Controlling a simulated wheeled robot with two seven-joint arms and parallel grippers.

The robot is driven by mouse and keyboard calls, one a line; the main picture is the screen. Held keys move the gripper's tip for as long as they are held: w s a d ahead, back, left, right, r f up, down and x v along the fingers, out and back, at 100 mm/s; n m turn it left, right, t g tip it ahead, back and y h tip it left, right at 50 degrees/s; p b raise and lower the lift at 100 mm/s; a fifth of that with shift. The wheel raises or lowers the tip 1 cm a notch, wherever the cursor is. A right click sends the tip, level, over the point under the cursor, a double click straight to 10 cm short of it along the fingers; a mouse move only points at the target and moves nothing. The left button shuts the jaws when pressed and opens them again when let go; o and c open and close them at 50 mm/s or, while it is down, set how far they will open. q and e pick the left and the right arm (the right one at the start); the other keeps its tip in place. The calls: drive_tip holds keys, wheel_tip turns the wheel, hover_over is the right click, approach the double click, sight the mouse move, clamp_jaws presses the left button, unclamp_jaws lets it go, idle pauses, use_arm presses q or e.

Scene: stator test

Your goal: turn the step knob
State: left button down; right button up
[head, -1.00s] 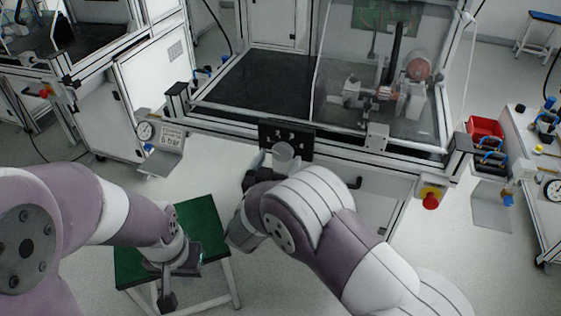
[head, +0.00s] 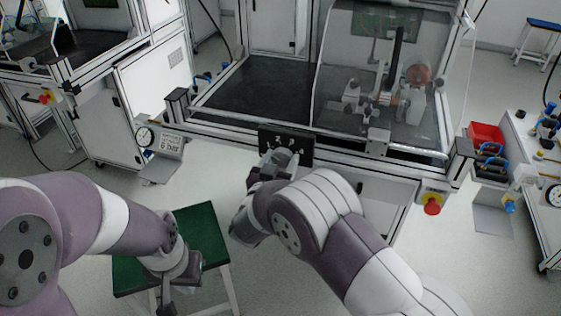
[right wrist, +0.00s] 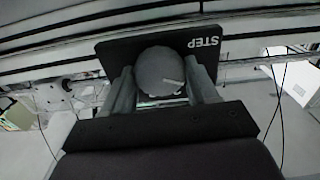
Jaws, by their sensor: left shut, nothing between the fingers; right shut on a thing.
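The step knob (right wrist: 160,72) is a round grey knob with a light pointer mark, on a black plate (right wrist: 120,52) lettered STEP, in the right wrist view. My right gripper (right wrist: 162,88) has a finger on each side of the knob and is shut on it. In the head view the black plate (head: 299,145) is on the front of the test bench, and my right gripper (head: 280,158) is at it, hiding much of the knob. My left gripper (head: 166,298) is shut and empty, hanging over the green stool at the lower left.
The green-topped stool (head: 205,228) stands below my left gripper. The bench has a clear enclosure (head: 345,80) and a red emergency button (head: 432,205) at its right. A pressure gauge (head: 144,138) and sign sit left. Open floor lies between stool and bench.

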drive_tip(key=m+b, duration=0.3)
drive_tip(key=m, duration=0.2)
drive_tip(key=shift+f, duration=0.15)
drive_tip(key=shift+d+m+b, duration=0.1)
drive_tip(key=shift+m+b, duration=1)
drive_tip(key=shift+m, duration=0.5)
drive_tip(key=o, duration=1.1)
drive_tip(key=shift+c, duration=0.2)
